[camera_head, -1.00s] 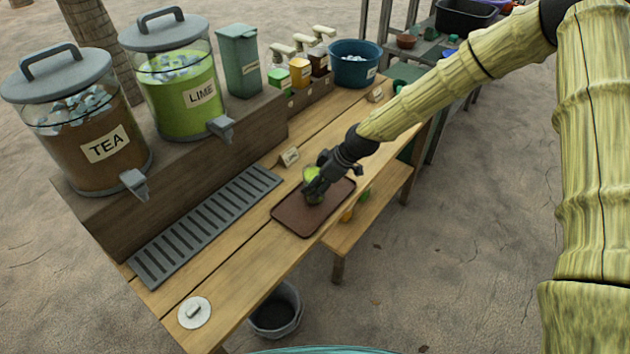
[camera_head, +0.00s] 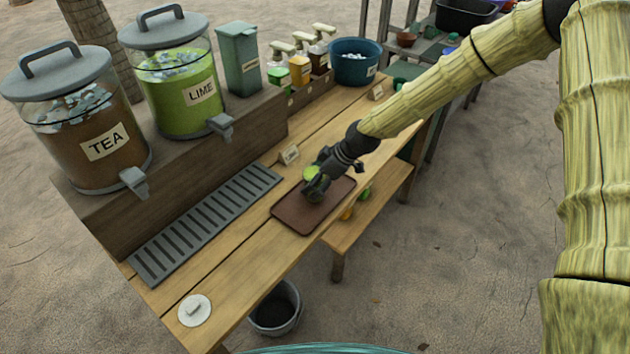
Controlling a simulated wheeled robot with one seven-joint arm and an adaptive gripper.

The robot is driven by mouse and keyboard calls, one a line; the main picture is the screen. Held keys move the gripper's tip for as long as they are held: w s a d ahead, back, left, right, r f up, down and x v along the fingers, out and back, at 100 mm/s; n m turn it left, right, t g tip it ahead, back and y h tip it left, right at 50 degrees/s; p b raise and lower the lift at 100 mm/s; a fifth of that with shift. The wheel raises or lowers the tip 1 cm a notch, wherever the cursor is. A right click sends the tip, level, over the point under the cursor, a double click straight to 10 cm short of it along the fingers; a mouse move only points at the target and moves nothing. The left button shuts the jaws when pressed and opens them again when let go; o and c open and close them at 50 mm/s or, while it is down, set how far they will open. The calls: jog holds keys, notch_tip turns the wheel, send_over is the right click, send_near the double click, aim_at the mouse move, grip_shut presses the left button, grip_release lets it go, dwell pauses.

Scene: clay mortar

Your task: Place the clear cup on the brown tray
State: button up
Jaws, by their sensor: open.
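The brown tray (camera_head: 297,218) lies flat on the wooden table near its front edge. A clear cup with green contents (camera_head: 311,173) stands at the tray's back part, largely hidden by my gripper. My gripper (camera_head: 311,188) is open and low over the tray, with its fingers at the cup. Whether the fingers touch the cup cannot be told.
Tea (camera_head: 99,140) and lime (camera_head: 180,88) dispensers stand on a raised shelf at left. A slotted drip grate (camera_head: 205,225) lies left of the tray. A small label card (camera_head: 289,155) stands behind the tray. A white lid (camera_head: 194,310) lies near the table's front-left end.

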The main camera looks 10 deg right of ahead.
jog(key=b+v, duration=0.1)
jog(key=v, duration=1)
jog(key=shift+r+b, duration=0.3)
jog(key=shift+b, duration=0.1)
jog(key=shift+s+d+f, duration=0.1)
jog(key=shift+s+d, duration=0.05)
jog(key=s+f+m, duration=0.1)
jog(key=s+f, duration=0.1)
jog(key=f, duration=0.2)
jog(key=s+f+m, duration=0.1)
jog(key=s+f, duration=0.2)
jog(key=f, duration=0.1)
jog(key=s+a+f+m+h, duration=0.1)
jog(key=s+f, duration=0.2)
jog(key=f, duration=0.2)
jog(key=shift+s+a+m+g, duration=0.1)
jog(key=shift+s+m+g, duration=0.15)
jog(key=shift+m+g, duration=0.15)
jog(key=s+d+f+m+g+h, duration=0.15)
jog(key=s+f+m, duration=0.25)
jog(key=s+f, duration=0.55)
jog(key=s+d+f+m+h, duration=0.25)
jog(key=s+f, duration=0.45)
jog(key=s, duration=0.6)
jog(key=s+d+f+m+h, duration=0.1)
jog(key=s+d+f+m, duration=0.1)
jog(key=s+d, duration=0.4)
jog(key=s+m, duration=0.1)
jog(key=s, duration=0.4)
jog(key=shift+m, duration=0.35)
